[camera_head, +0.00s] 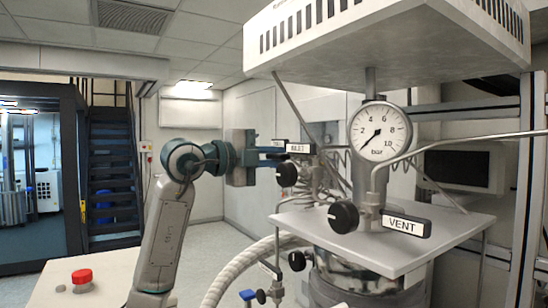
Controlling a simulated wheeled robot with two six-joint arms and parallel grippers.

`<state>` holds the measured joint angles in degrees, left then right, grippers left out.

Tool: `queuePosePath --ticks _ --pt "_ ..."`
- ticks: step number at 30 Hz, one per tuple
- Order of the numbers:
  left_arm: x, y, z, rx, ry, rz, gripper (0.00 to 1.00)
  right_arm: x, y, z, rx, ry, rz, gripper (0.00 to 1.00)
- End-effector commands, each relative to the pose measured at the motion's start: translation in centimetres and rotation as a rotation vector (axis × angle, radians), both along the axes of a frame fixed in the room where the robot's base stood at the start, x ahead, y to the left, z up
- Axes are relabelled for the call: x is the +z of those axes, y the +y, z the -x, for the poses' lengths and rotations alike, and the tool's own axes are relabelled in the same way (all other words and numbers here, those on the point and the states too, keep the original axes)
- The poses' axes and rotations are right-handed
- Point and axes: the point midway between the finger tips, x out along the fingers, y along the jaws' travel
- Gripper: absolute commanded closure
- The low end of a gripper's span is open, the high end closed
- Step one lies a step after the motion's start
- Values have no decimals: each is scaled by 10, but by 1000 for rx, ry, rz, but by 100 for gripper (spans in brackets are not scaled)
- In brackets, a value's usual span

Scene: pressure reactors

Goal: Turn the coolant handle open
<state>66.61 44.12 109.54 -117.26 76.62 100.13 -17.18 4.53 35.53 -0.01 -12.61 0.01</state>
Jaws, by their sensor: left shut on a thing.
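My left gripper (272,156) reaches in from the left, level with the small INLET label (299,148) on the reactor's pipework. Its blue-grey fingers are closed on a small part there. That part is mostly hidden, and I cannot tell whether it is the coolant handle. A black knob (287,175) sits just below the fingertips. A small blue handle (247,295) shows low at the bottom edge, beside a black knob (261,296); no coolant label is readable. My right gripper is not in view.
A pressure gauge (380,131) and a VENT valve with a black knob (343,217) stand right of the gripper, above a white plate (440,236). A pale hose (228,274) curves below. A red-capped object (82,277) is on a white tabletop (40,290) at lower left.

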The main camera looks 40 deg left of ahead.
Motion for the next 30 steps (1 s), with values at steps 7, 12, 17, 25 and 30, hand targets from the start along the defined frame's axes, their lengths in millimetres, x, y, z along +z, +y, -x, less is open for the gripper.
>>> queuePosePath --ticks 7,12,17,25,30 --pt "0 0 0 1 0 1 66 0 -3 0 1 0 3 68" --pt "0 0 0 0 0 0 66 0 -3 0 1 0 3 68" --pt "-2 4 7 3 -2 -1 66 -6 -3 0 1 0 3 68" --pt "-5 22 51 5 -3 -3 66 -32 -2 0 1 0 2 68" --pt "-4 34 78 5 -3 -1 66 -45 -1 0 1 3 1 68"
